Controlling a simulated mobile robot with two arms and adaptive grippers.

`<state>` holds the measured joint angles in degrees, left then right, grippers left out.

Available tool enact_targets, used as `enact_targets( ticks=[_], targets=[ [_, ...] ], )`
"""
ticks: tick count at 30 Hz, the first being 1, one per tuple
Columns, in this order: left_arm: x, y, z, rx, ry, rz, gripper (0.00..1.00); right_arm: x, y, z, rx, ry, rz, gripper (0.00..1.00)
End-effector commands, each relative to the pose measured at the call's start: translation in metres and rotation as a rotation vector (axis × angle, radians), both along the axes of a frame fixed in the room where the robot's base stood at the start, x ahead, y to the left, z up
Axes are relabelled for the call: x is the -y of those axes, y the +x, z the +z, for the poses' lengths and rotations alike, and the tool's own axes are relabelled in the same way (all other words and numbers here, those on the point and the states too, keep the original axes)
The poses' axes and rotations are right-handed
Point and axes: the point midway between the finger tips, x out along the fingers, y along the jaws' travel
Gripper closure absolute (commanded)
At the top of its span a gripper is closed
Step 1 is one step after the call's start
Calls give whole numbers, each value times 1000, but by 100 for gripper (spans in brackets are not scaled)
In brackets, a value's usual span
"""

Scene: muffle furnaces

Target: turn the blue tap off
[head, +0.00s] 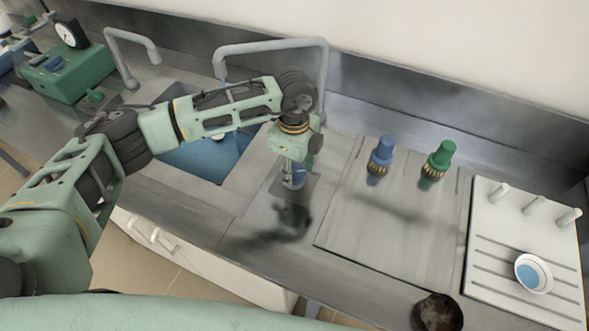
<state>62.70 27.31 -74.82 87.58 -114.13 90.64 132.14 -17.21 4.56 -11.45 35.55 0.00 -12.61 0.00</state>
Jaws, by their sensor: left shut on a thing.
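My left gripper (296,176) points down over the counter beside the sink. It is shut on a small blue piece (299,175), which appears to be the blue tap handle, standing on a dark grey plate (308,187). The fingers hide much of it, so its turn angle cannot be told. A tall grey spout (270,46) rises behind my arm and bends over the sink basin (197,160), which looks blue inside. My forearm covers part of the basin and spout. My right gripper is not in view.
A white rack (490,250) with pegs holds a bowl (533,273) at right. A dark round dish (437,313) is in front. A second spout (133,40) and green device (70,75) stand left.

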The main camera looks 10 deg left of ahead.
Motion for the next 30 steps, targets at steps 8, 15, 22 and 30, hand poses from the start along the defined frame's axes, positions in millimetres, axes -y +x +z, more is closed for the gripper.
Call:
enact_targets(
  ticks=[8, 15, 22, 30],
  targets=[
    [-1, -1, -4, -4, 1, -215, 86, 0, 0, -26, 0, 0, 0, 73],
    [-2, 0, -4, -5, 2, -385, 86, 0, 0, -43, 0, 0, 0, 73],
    [-3, 1, -2, -5, 2, -491, 86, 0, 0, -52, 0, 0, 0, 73],
    [-3, 1, -1, -5, 3, -538, 86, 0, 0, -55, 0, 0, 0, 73]
  ],
)
